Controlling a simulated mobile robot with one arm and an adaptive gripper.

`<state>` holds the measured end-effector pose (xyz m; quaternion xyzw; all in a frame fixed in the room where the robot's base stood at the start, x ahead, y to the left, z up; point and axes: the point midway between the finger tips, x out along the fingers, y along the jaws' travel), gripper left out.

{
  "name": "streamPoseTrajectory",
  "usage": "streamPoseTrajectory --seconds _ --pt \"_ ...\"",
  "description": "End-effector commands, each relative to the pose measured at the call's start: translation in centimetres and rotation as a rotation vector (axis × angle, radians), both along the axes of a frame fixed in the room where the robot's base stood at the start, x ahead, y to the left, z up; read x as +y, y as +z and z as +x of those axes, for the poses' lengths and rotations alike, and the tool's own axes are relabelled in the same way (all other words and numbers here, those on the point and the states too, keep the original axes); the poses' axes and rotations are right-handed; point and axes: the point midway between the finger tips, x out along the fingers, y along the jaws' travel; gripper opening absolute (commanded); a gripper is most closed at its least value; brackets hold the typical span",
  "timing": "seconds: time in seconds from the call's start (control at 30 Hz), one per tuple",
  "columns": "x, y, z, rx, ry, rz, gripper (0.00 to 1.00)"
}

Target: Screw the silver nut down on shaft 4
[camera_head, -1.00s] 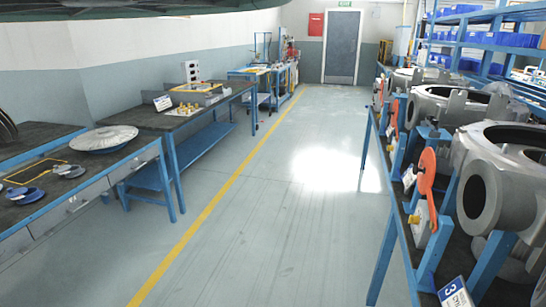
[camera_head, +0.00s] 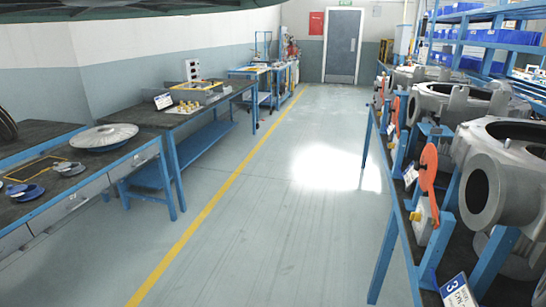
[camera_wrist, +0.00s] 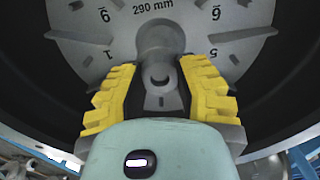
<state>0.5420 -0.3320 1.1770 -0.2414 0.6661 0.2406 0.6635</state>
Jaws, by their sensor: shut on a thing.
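In the wrist view my gripper (camera_wrist: 160,88) has yellow ribbed fingers. They are shut around a small grey metal part (camera_wrist: 159,76), which looks like the silver nut, though the fingers and wrist hide much of it. A grey shaft end or hub (camera_wrist: 160,38) stands just beyond it, in the middle of a grey disc (camera_wrist: 110,30) marked "290 mm" with numbers around it. I cannot tell whether the part is seated on the shaft, nor read which shaft this is. The head view does not show my gripper or the nut.
In the head view, large grey housings (camera_head: 490,190) with orange levers (camera_head: 428,168) line the right bench, with a card marked 3 (camera_head: 457,292). A left bench (camera_head: 40,215) holds a grey finned disc (camera_head: 104,137) and blue round parts (camera_head: 25,194). The aisle floor (camera_head: 270,230) between is clear.

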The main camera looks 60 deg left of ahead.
Motion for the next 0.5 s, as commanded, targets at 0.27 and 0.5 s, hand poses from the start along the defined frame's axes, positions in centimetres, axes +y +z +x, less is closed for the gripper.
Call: streamPoseTrajectory --seconds 0.27,0.5 --pt "0.01 -0.03 0.02 -0.003 -0.391 0.001 0.0" --pt "-0.02 0.0 0.04 -0.004 -0.727 0.001 0.0"
